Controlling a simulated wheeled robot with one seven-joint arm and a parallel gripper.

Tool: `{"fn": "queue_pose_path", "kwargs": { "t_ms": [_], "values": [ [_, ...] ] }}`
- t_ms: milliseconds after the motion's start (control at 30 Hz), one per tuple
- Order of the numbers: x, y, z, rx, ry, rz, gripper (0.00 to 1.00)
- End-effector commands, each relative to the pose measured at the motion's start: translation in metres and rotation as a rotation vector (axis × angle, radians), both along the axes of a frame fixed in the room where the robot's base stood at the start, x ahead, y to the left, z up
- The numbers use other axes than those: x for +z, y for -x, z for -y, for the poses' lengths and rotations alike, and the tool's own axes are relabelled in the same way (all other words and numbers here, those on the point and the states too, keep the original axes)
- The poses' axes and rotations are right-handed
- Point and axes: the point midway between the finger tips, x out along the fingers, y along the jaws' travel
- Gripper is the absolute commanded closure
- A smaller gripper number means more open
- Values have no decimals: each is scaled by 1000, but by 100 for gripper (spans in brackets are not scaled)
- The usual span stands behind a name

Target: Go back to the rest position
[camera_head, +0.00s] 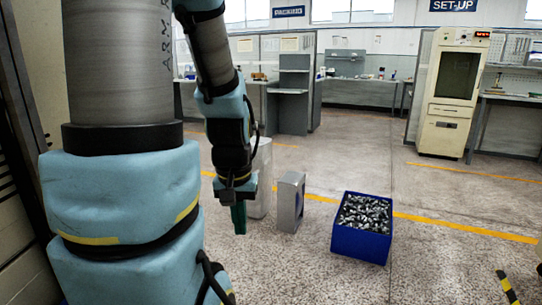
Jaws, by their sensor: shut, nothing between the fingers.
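My arm fills the left side of the head view, with light blue padded covers and grey links. Its forearm hangs down, and my gripper (239,218) points at the floor at the end of it. The gripper looks like a narrow green tip, shut, with nothing held. It hangs in front of a pale grey cylinder-like stand (262,180), partly hidden by the wrist. I cannot tell whether they touch.
A grey metal block with an opening (290,201) stands right of the gripper. A blue bin (360,245) full of small metal parts sits on the floor farther right. A cream machine (453,95) stands at the back right. Open speckled floor (310,270) lies in front.

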Motion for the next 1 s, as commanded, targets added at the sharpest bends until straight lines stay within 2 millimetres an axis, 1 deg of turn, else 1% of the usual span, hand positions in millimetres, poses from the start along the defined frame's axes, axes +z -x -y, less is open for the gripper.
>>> {"fn": "queue_pose_path", "kwargs": {
  "t_ms": [33,100,200,300,400,500,567,1000],
  "values": [
    [35,0,0,0,0,0,100],
    [57,0,0,0,0,0,100],
    [88,0,0,0,0,0,100],
    [113,0,0,0,0,0,100],
    [130,0,0,0,0,0,100],
    [139,0,0,0,0,0,100],
    [141,0,0,0,0,0,100],
    [139,0,0,0,1,1,100]
  ]
}}
